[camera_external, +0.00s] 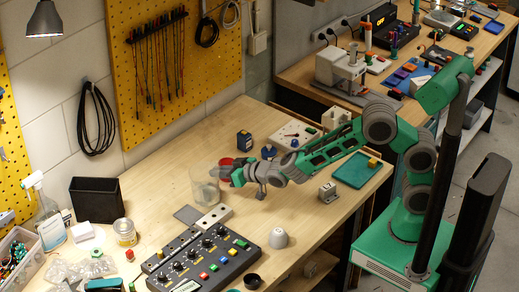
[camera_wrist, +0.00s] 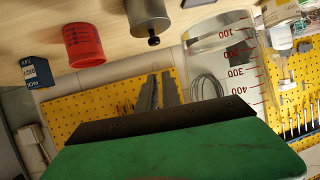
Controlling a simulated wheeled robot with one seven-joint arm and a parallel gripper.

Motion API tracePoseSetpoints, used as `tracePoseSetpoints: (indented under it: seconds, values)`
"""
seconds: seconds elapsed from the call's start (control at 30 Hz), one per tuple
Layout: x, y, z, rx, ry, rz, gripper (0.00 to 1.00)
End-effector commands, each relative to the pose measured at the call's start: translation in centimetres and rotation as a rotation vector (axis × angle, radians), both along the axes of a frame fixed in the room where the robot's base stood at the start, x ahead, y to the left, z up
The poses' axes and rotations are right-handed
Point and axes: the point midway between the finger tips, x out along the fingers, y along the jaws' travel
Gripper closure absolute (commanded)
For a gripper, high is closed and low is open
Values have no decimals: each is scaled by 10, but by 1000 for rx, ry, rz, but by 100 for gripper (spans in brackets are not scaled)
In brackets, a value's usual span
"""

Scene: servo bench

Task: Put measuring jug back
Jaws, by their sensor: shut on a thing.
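The clear measuring jug (camera_external: 203,187) appears upright at the left end of my arm in the external view. In the wrist view the jug (camera_wrist: 225,62) shows red graduation marks, right of the fingers. My gripper (camera_external: 222,174) is at the jug's right side, shut on it. In the wrist view the gripper fingers (camera_wrist: 159,88) are close together; the exact contact on the jug is hard to see. I cannot tell whether its base touches the wooden bench (camera_external: 325,213) or hangs just above it.
A red cup (camera_wrist: 83,45), a dark blue box (camera_wrist: 37,72) and a grey knobbed cylinder (camera_wrist: 148,16) are close by. A control panel (camera_external: 205,262) and a grey plate (camera_external: 187,214) lie toward the front. A black bin (camera_external: 96,200) stands left. Bench behind the jug is fairly clear.

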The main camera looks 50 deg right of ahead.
Motion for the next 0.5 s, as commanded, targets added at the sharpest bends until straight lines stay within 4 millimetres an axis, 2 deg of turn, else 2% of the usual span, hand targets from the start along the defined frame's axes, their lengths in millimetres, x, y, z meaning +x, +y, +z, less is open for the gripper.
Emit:
tracePoseSetpoints:
  seconds: [0.03, 0.1, 0.23, 0.37, 0.5]
  values:
    - [-22, 9, -1, -2, -2, -12, 100]
    - [-52, 11, -4, -3, 0, -52, 100]
    - [-108, 4, -8, -3, -1, -137, 100]
    - [-165, -17, -7, -3, 0, -231, 100]
    - [-219, -52, 2, 3, -1, -334, 100]
